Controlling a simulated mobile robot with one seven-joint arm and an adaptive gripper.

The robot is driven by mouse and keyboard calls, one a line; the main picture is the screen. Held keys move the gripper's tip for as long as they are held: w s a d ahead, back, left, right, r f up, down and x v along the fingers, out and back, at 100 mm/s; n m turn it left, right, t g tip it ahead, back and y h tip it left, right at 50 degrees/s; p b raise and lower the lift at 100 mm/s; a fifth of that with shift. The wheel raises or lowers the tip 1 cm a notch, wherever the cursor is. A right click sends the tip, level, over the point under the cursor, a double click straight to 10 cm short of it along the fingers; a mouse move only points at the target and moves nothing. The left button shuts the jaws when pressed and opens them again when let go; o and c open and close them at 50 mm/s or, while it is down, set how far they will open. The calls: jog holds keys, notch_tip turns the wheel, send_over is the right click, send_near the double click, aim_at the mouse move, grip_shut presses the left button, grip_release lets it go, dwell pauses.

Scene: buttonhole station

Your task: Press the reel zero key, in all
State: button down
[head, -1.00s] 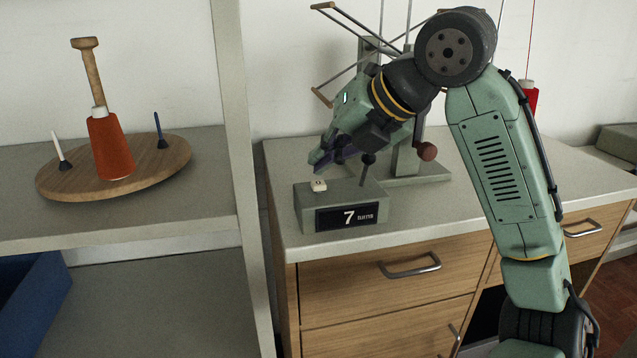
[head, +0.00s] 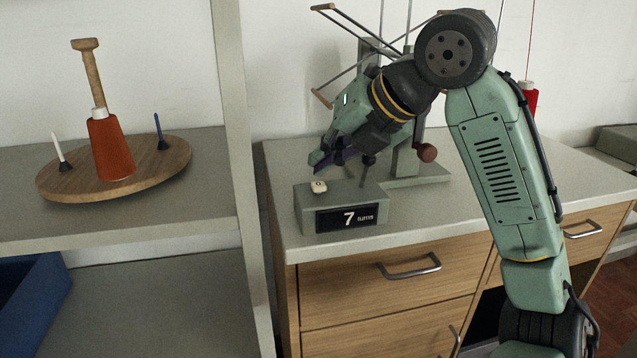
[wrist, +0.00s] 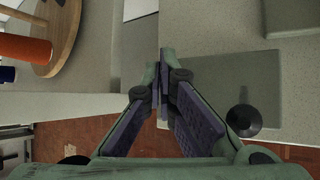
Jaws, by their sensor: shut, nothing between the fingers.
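The reel zero key (head: 319,187) is a small pale button marked 0 on top of the grey counter box (head: 345,208). The display (head: 346,217) on the box's front reads 7 turns. My gripper (head: 318,164) is shut and empty, just above and behind the key in the head view, with a small gap between them. In the wrist view the gripper's fingertips (wrist: 164,55) are together, and I cannot make out the key there.
The reel stand with thin arms (head: 365,50) and a dark red knob (head: 427,152) stands behind my gripper. A round wooden board (head: 70,183) with an orange cone (head: 111,150) is on the left shelf. The worktop (head: 420,212) is clear at the front right.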

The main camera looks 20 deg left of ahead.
aim_at(322, 183)
jog(key=shift+f, duration=0.2)
jog(key=shift+f, duration=0.25)
jog(key=shift+f+b, duration=0.3)
jog(key=shift+f, duration=0.25)
dwell(0.5)
jog(key=shift+r, duration=0.15)
jog(key=shift+r+p, duration=0.85)
jog(key=shift+p, duration=0.1)
notch_tip(322, 183, up, 5)
jog(key=p, duration=0.4)
jog(key=shift+r+p, duration=0.1)
jog(key=shift+p, duration=0.3)
jog(key=shift+s+f, duration=0.1)
jog(key=shift+f, duration=0.1)
